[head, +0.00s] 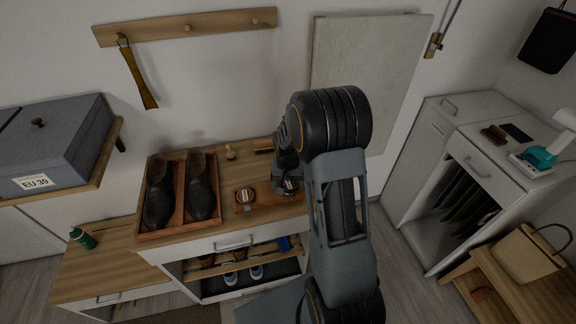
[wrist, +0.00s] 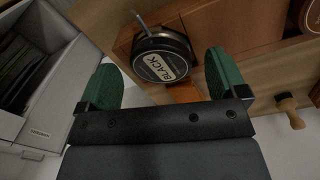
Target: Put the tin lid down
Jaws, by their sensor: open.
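I cannot tell whether the lid sits on a tin body. My gripper (wrist: 163,78) is open, its two green fingers apart on either side of the near part of the lid, with no clear contact. In the head view my gripper (head: 288,184) is low over the right part of the mat (head: 264,190), and my arm hides much of that spot.
Another round tin (head: 245,196) sits on the mat to the left. A tray (head: 172,233) with dark shoes stands further left on the bench top. A small wooden knobbed item (head: 230,152) and a brush (head: 264,145) are behind. A white cabinet (head: 432,135) stands at right.

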